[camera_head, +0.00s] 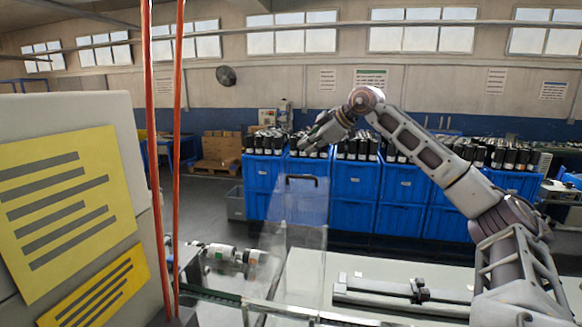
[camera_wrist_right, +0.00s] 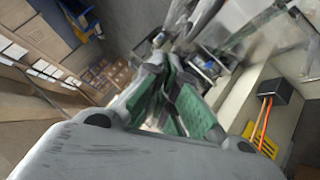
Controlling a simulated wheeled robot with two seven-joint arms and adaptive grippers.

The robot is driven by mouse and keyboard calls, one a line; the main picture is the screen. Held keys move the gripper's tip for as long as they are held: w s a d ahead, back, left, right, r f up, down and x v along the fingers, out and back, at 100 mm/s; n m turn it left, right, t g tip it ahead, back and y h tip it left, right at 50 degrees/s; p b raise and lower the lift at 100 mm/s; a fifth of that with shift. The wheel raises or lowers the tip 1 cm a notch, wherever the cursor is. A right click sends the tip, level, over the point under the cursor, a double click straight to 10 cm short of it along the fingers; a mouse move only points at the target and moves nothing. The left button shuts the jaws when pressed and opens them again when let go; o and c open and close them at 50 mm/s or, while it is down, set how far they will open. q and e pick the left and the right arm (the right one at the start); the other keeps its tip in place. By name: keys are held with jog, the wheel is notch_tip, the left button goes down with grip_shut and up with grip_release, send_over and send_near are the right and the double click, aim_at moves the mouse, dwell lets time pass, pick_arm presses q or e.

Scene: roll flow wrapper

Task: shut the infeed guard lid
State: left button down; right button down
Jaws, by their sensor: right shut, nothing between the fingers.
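The infeed guard lid (camera_head: 300,207) is a clear panel in the middle of the head view. It stands raised and tilted above the machine, with a black handle (camera_head: 301,178) at its top edge. My right gripper (camera_head: 306,149) is above the handle and looks apart from it. It is shut and empty. Its green-padded fingers (camera_wrist_right: 172,98) show in the right wrist view, where I cannot make out the lid or handle clearly. My left gripper is not in view.
Grey and white cylindrical parts (camera_head: 232,254) lie behind clear panels at the machine's left. Orange-red posts (camera_head: 178,140) and a box with yellow labels (camera_head: 62,195) stand at left. Blue crates (camera_head: 356,179) line the back. A rail (camera_head: 385,296) lies on the pale deck at right.

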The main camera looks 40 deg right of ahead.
jog(key=shift+w, duration=0.1)
jog(key=p+x, duration=0.2)
jog(key=x, duration=0.8)
jog(key=shift+f, duration=0.1)
jog(key=shift+w+d+f, duration=0.15)
jog(key=shift+d+f, duration=0.15)
jog(key=shift+f, duration=0.3)
jog(key=shift+w+d+f, duration=0.2)
jog(key=shift+d+f, duration=0.05)
jog(key=shift+f, duration=0.4)
jog(key=shift+w+d+f, duration=0.15)
jog(key=shift+f, duration=0.35)
jog(key=shift+d+f+p, duration=0.1)
jog(key=shift+p, duration=0.2)
